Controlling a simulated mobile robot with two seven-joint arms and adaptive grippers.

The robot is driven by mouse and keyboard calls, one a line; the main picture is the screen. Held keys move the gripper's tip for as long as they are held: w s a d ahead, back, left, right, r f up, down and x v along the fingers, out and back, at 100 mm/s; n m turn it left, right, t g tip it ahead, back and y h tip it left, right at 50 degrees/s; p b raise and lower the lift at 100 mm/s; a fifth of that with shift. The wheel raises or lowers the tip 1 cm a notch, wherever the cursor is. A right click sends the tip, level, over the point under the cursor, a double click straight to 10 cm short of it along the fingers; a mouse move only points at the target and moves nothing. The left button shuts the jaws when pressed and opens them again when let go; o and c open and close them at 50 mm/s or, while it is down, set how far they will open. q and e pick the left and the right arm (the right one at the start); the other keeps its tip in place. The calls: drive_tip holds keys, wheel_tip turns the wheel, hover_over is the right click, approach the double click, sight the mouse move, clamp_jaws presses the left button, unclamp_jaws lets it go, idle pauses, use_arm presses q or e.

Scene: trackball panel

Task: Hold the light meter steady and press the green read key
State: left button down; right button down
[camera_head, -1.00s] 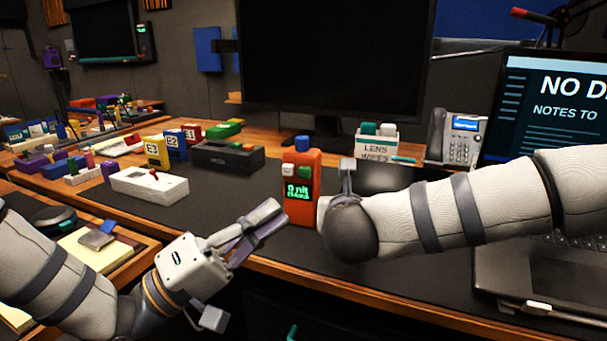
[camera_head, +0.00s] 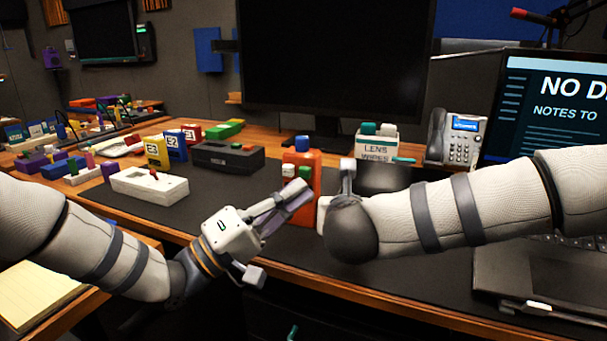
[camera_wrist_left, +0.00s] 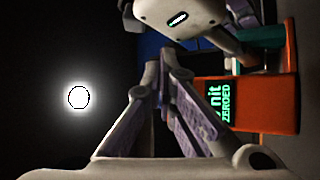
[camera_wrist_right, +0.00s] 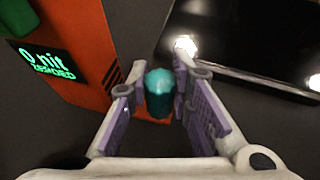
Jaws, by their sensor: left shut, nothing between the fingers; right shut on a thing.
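The orange light meter (camera_head: 301,160) stands upright with a blue dome, a white key (camera_head: 288,170) and the green key (camera_head: 305,172). Its display (camera_wrist_right: 48,60) reads 0 nit, ZEROED in the right wrist view, where the green key (camera_wrist_right: 17,18) is at the upper left. My left gripper (camera_head: 297,192) is shut and empty in front of the meter, below the keys, hiding the display from the head. Contact cannot be told. My right gripper (camera_wrist_right: 160,98) is shut on a teal cylindrical grip (camera_wrist_right: 160,88) at the meter's side, by an orange foot.
A white box (camera_head: 150,186) and a black box (camera_head: 228,157) lie to the left. A lens wipes box (camera_head: 376,146) and a desk phone (camera_head: 456,138) stand behind, with a laptop (camera_head: 530,260) at right.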

use_arm(q)
drive_tip(key=shift+w+d, duration=0.25)
drive_tip(key=shift+w, duration=0.4)
drive_tip(key=shift+w, duration=0.1)
idle(0.9)
drive_tip(key=shift+w+d, duration=0.15)
drive_tip(key=shift+w, duration=0.15)
drive_tip(key=shift+w+d, duration=0.1)
drive_tip(key=shift+w, duration=0.35)
idle(0.6)
drive_tip(key=shift+s, duration=0.1)
drive_tip(key=shift+s+a, duration=0.25)
drive_tip(key=shift+s, duration=0.55)
drive_tip(key=s, duration=0.1)
drive_tip(key=s+a, duration=0.1)
drive_tip(key=s, duration=0.2)
drive_tip(key=shift+s+a, duration=0.35)
